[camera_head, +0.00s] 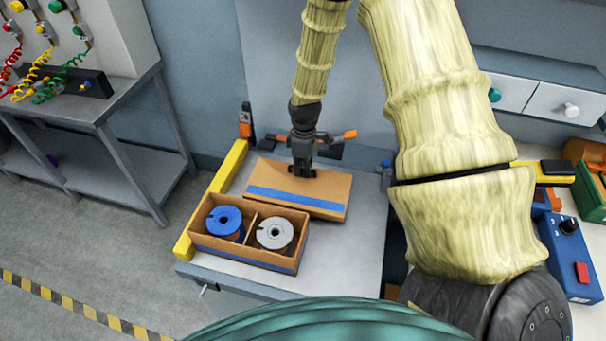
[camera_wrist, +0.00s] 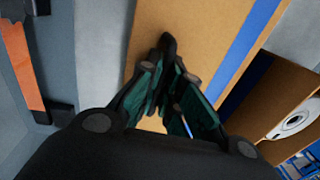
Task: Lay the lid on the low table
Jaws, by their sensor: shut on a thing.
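The lid (camera_head: 274,179) is a flat brown cardboard panel with a blue stripe along its near side. It lies over the back part of the low table (camera_head: 345,255), just behind the open box. My gripper (camera_head: 303,172) reaches down from above and is shut on the lid near its far edge. In the wrist view the closed fingertips (camera_wrist: 168,45) meet the brown lid (camera_wrist: 205,30). I cannot tell whether the lid rests fully on the table or is slightly raised.
The open cardboard box (camera_head: 242,257) holds a blue spool (camera_head: 224,222) and a grey spool (camera_head: 275,233) in separate compartments. A yellow bar (camera_head: 211,200) runs along the table's left edge. A blue control box (camera_head: 570,258) is at right. Bare table shows right of the cardboard box.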

